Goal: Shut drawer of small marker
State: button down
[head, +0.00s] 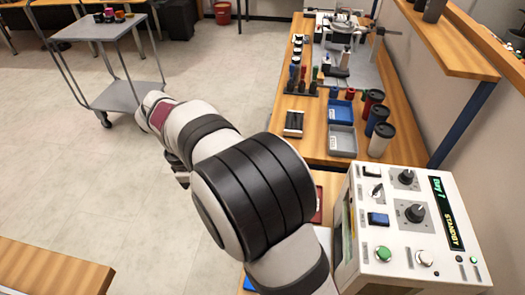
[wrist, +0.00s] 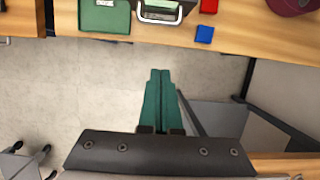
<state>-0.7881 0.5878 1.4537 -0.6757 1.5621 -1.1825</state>
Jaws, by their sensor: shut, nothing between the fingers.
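A white control machine (head: 408,225) with knobs, buttons and a display reading "STANDBY" stands at the right in the head view. It may be the small marker; its left side is partly hidden by my arm. I cannot make out its drawer for certain in the head view. In the wrist view, a grey metal-framed piece with a handle (wrist: 163,17) sticks out at the bench edge; I cannot tell whether it is the drawer. My gripper (wrist: 160,73) has green fingers, shut and empty, over open floor, apart from the bench edge.
In the wrist view, a green tray (wrist: 105,15), a red block (wrist: 209,6) and a blue block (wrist: 204,34) lie on the bench. Blue (head: 341,112) and grey (head: 343,141) bins and several cups stand on the far bench. A grey cart (head: 125,95) stands on clear floor.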

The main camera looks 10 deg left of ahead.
jog(key=d+f, duration=0.6)
jog(key=f, duration=0.4)
jog(key=shift+d, duration=0.4)
jog(key=shift+d+f, duration=0.1)
jog(key=d, duration=1.5)
jog(key=shift+d, duration=0.4)
